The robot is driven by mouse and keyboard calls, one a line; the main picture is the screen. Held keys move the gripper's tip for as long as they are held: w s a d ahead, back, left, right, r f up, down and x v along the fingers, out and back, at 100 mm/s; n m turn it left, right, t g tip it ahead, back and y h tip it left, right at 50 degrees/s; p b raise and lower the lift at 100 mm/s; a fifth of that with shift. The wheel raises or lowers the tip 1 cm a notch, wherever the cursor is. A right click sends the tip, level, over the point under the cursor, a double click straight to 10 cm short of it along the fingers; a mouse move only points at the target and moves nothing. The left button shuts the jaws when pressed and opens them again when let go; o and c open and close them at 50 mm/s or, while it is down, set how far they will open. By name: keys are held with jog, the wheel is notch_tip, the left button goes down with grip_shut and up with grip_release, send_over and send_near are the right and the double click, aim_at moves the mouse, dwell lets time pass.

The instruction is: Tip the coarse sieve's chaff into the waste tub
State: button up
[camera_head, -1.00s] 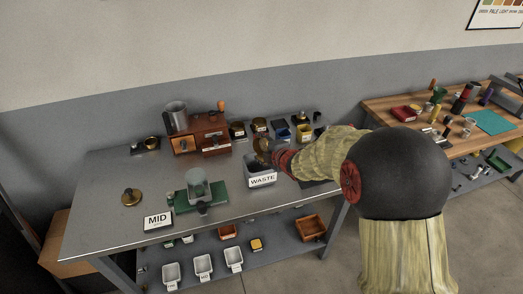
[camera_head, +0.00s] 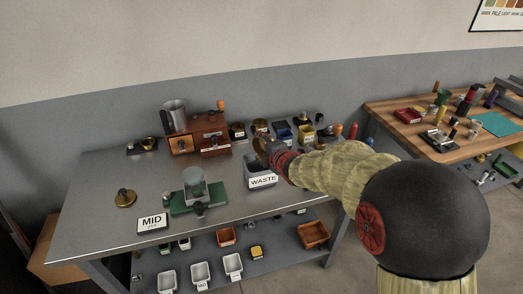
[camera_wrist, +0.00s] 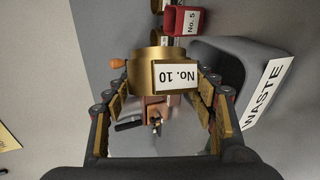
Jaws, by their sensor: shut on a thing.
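My gripper (camera_wrist: 160,95) is shut on a brass sieve (camera_wrist: 150,62) with a white "No. 10" label, upside down in the wrist view. In the head view the sieve (camera_head: 261,142) shows as a small brass shape, apparently tilted, at my gripper (camera_head: 268,150) over the back of the waste tub. The grey waste tub (camera_wrist: 216,60) lies to the right of the sieve in the wrist view. Its "WASTE" label faces front in the head view (camera_head: 263,181). The sieve's inside and any chaff are hidden. I cannot tell how far the sieve is above the tub.
A wooden grinder (camera_head: 204,142) stands left of the tub, and several small containers (camera_head: 285,134) stand behind it.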

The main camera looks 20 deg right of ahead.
jog(key=shift+a+f+h+b, duration=0.15)
jog(key=shift+h+b, duration=0.15)
jog(key=shift+b, duration=0.45)
jog(key=n, duration=0.1)
jog(key=n+t, duration=0.1)
jog(key=a+n+t+h, duration=0.1)
jog(key=shift+s+a+f, duration=0.1)
jog(key=shift+s+f, duration=0.1)
jog(key=shift+s, duration=0.1)
jog(key=shift+s+a+n+t+h, duration=0.1)
jog(key=shift+a+n+t+h, duration=0.1)
jog(key=shift+n+t+h, duration=0.4)
jog(key=shift+r, duration=0.1)
dwell(0.4)
notch_tip(320, 180, up, 3)
jog(key=shift+f+p, duration=0.1)
jog(key=shift+p, duration=0.6)
